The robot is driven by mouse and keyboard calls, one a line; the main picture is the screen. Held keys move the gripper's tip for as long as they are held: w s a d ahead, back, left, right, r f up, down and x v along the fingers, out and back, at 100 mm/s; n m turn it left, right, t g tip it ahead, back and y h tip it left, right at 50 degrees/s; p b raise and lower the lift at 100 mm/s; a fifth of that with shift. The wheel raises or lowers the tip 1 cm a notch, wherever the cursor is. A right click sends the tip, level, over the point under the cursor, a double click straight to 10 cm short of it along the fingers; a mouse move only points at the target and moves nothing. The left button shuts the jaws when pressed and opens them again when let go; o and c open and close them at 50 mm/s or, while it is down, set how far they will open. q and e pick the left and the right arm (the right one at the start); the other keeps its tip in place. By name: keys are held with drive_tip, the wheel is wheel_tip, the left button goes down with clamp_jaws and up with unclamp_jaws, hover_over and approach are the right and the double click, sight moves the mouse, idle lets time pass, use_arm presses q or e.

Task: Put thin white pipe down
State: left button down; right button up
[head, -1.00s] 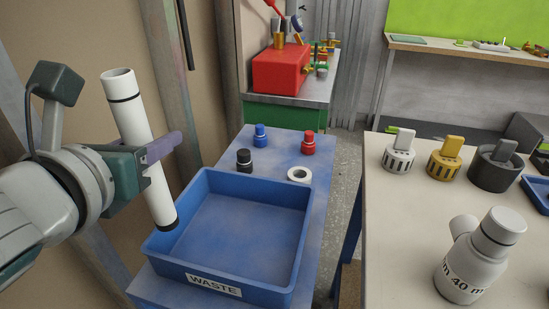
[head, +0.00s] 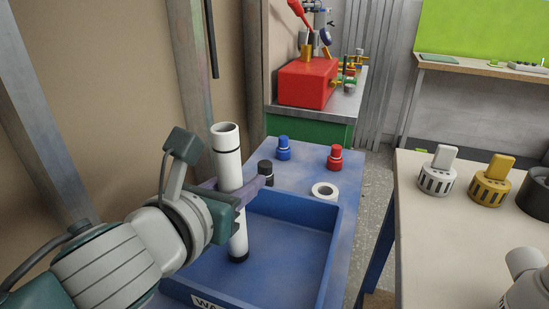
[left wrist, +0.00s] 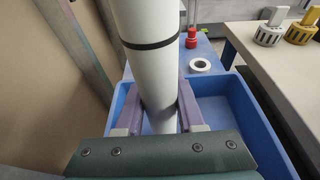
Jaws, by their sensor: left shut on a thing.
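The thin white pipe (head: 229,164) has black bands near its top and at its lower end. My left gripper (head: 238,192) is shut on the pipe about its middle and holds it nearly upright. The pipe's lower end shows in front of the blue waste tray (head: 290,209), over its left part; I cannot tell whether it touches the tray floor. In the left wrist view the pipe (left wrist: 150,75) stands between both fingers, with the tray (left wrist: 262,140) around and behind it. My right gripper is not in view.
Behind the tray on the blue bench stand a blue cap (head: 283,149), a red cap (head: 334,158), a black cap (head: 265,172) and a white ring (head: 324,191). A red box (head: 308,84) is farther back. A pale table (head: 420,240) with grey and yellow fittings is at right.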

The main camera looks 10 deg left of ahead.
use_arm(q)
drive_tip(key=shift+f, duration=0.15)
drive_tip(key=c, duration=0.5)
unclamp_jaws()
drive_tip(key=shift+r, duration=0.25)
drive_tip(key=p+v, duration=0.2)
drive_tip(key=v, duration=1)
